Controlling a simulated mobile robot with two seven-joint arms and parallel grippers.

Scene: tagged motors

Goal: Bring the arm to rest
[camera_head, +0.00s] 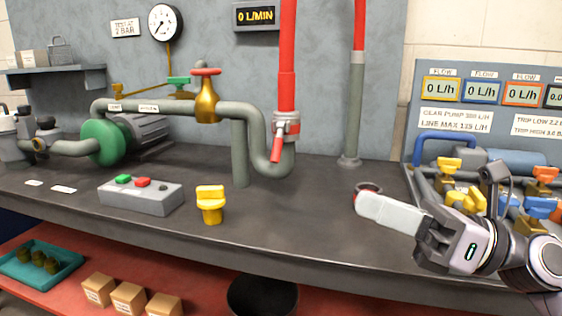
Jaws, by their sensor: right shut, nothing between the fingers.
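My right gripper (362,200) comes in from the right, over the front right part of the dark bench (310,215). Its pale fingers are shut with nothing between them and point left. A small dark ring-shaped thing (369,187) shows just behind the fingertips; whether they touch it I cannot tell. My left gripper is not in view.
A yellow valve-like piece (210,205) and a grey button box (140,196) stand on the bench at left. A grey pipe with a red lever (277,148) rises behind. A panel with valves and meters (480,110) stands at right. The bench middle is clear.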

